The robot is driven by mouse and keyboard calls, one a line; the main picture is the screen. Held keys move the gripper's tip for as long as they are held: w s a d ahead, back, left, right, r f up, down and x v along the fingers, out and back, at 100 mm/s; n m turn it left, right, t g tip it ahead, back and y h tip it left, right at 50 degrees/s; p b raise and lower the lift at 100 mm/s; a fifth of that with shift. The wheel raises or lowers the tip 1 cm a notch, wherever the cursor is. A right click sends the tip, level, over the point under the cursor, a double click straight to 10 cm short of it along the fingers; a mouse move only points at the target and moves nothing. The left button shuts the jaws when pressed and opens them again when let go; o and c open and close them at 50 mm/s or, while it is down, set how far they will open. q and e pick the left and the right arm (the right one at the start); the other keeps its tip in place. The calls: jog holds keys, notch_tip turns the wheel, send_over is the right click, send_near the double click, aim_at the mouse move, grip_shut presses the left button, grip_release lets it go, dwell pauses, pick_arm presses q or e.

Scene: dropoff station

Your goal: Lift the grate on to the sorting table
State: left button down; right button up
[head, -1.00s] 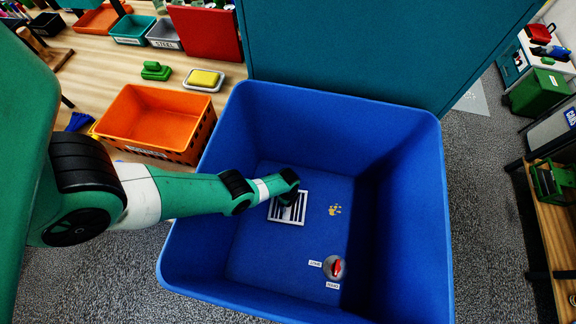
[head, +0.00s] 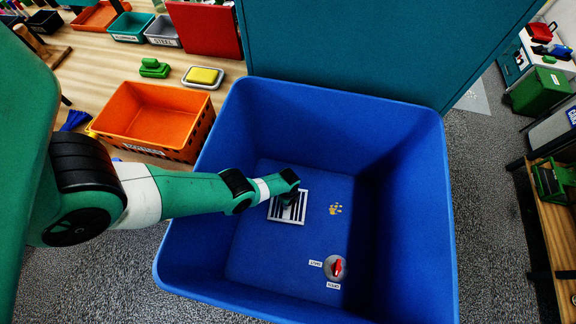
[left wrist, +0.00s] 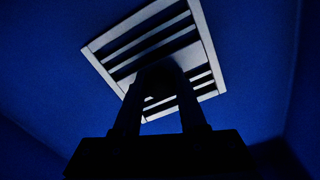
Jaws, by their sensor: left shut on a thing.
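The grate (head: 288,218) is a small white slatted square at the bottom of the deep blue bin (head: 228,270). My left arm reaches over the bin's left wall, and my left gripper (head: 290,195) is down at the grate. In the left wrist view the grate (left wrist: 105,45) lies beyond the fingers of my left gripper (left wrist: 158,80), which are shut on one of its middle bars. The fingers hide part of the slats. I cannot tell whether the grate is clear of the bin floor. The wooden sorting table (head: 215,98) is at the upper left. My right gripper is not in view.
An orange crate (head: 150,150) stands at the table's near edge, beside the bin. A yellow sponge in a dish (head: 202,77) and a green brush (head: 153,68) lie behind it. A red knob (head: 337,267) and a paw mark are on the bin floor. A teal panel (head: 380,45) rises behind the bin.

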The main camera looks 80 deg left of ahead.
pick_arm(q)
jog(key=shift+r, duration=0.1)
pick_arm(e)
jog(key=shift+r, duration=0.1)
pick_arm(q)
notch_tip(320, 180, up, 10)
jog(key=p, duration=0.9)
jog(key=shift+p, duration=0.3)
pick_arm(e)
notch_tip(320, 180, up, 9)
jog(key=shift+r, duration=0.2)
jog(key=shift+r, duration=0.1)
pick_arm(q)
notch_tip(320, 180, up, 16)
jog(key=p, duration=1.6)
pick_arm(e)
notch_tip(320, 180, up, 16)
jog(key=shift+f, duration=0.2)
